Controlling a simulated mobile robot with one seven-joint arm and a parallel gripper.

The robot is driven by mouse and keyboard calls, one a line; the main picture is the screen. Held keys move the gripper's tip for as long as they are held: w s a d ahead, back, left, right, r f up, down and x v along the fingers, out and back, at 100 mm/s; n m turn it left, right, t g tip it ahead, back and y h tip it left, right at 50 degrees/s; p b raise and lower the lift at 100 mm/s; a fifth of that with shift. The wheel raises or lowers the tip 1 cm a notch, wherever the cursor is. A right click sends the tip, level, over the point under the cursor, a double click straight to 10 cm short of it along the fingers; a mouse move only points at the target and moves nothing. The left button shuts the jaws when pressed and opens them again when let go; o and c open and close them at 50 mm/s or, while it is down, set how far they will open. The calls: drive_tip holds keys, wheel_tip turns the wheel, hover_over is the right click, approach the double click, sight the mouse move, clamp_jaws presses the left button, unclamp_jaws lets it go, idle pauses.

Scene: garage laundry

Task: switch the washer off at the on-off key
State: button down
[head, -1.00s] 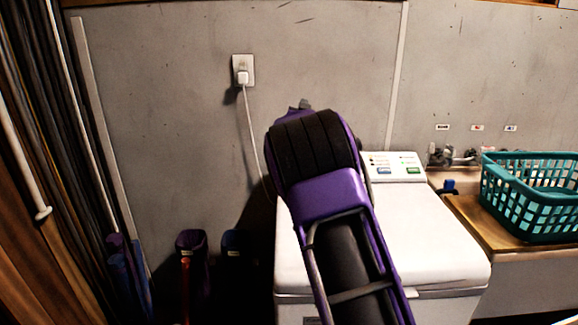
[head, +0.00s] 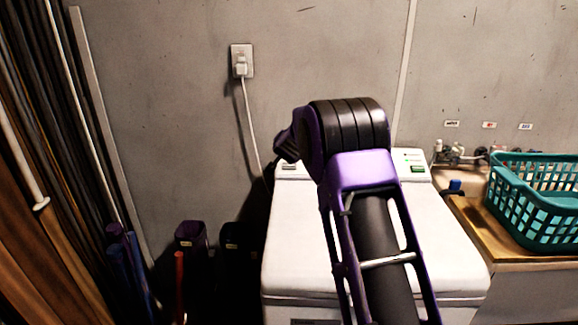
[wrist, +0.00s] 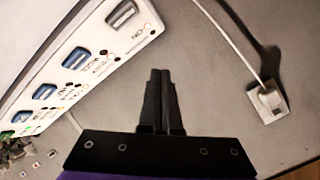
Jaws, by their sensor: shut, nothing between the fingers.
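The white washer (head: 430,235) stands against the wall, its lid shut. Its control panel (wrist: 45,75) runs along the left of the wrist view, with a grey key (wrist: 122,14) at the upper end, several blue keys (wrist: 75,58) and a green key (wrist: 6,135) at the lower end. Small lettering by the grey key seems to include "ON". In the head view the grey key (head: 288,167) and green key (head: 418,169) show; my arm hides the panel's middle. My gripper (wrist: 160,74) is shut and empty, apart from the panel, to the right of the grey key in the wrist view.
A wall socket (head: 241,62) holds a plug with a white cord hanging behind the washer. A teal basket (head: 535,225) stands on the counter at the right, near taps (head: 460,155). Dark boots (head: 190,240) and poles stand at the left.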

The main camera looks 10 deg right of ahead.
sight(288, 164)
drive_tip(key=shift+w+d+f+b, duration=0.15)
drive_tip(key=shift+w+f+b, duration=0.5)
drive_tip(key=shift+f, duration=0.7)
drive_tip(key=shift+w+d+f+b, duration=0.1)
drive_tip(key=shift+w+f+b, duration=0.5)
drive_tip(key=shift+f, duration=0.75)
drive_tip(key=shift+w+d+f+b, duration=0.15)
drive_tip(key=shift+w+f+b, duration=0.25)
drive_tip(key=shift+f+b, duration=0.7)
drive_tip(key=shift+f, duration=0.3)
drive_tip(key=shift+w+f, duration=0.15)
drive_tip(key=shift+f, duration=0.15)
drive_tip(key=shift+w+f, duration=0.15)
drive_tip(key=shift+f, duration=0.6)
drive_tip(key=shift+r, duration=0.1)
drive_tip(key=shift+s+r, duration=0.3)
drive_tip(key=shift+r, duration=0.65)
drive_tip(key=shift+s+a+r+p, duration=0.1)
drive_tip(key=shift+s+r+p, duration=0.25)
drive_tip(key=shift+r, duration=0.4)
drive_tip(key=shift+s+a+r+p, duration=0.1)
drive_tip(key=shift+s+r+p, duration=0.2)
drive_tip(key=shift+r+p, duration=0.3)
drive_tip(key=shift+s+r+p, duration=0.3)
drive_tip(key=shift+r, duration=0.55)
